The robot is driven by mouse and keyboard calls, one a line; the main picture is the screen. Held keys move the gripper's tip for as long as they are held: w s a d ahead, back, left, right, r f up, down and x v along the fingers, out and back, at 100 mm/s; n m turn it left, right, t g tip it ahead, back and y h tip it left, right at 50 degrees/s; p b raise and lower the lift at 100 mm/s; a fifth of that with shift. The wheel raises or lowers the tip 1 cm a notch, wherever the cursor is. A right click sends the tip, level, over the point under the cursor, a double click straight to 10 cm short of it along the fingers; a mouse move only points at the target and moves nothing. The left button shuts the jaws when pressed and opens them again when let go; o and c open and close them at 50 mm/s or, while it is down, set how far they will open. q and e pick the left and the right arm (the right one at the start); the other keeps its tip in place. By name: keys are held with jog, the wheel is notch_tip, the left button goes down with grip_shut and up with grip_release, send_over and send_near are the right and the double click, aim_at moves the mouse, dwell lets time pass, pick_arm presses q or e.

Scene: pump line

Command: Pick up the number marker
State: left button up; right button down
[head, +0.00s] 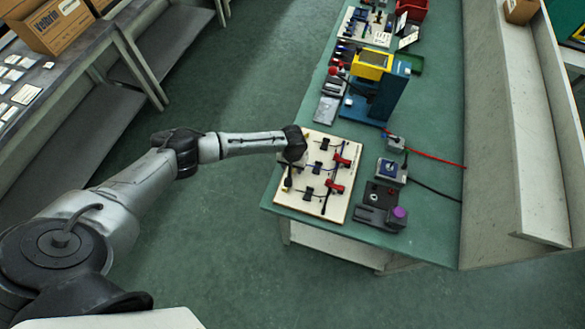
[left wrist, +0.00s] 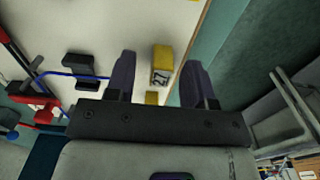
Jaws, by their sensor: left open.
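The number marker (left wrist: 161,66), a small yellow block with a dark "27" on its end face, is over the pale board in the left wrist view. My left gripper (left wrist: 157,68) is open, its two dark fingers on either side of the marker with a gap to each. A second bit of yellow (left wrist: 152,98) shows at the gripper's palm edge; I cannot tell whether it belongs to the marker. In the head view my left gripper (head: 292,162) is over the board's left part and hides the marker. My right gripper is not in view.
The pale board (head: 322,207) carries black clips and red levers (head: 342,161) right of the gripper. A blue wire (left wrist: 75,74) runs close to one finger. A blue and yellow press (head: 385,90) stands behind the board, and small devices (head: 391,172) stand to its right.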

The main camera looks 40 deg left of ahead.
pick_arm(q)
jog(key=shift+f, duration=0.25)
grip_shut()
dwell(0.3)
jog(key=shift+r, duration=0.1)
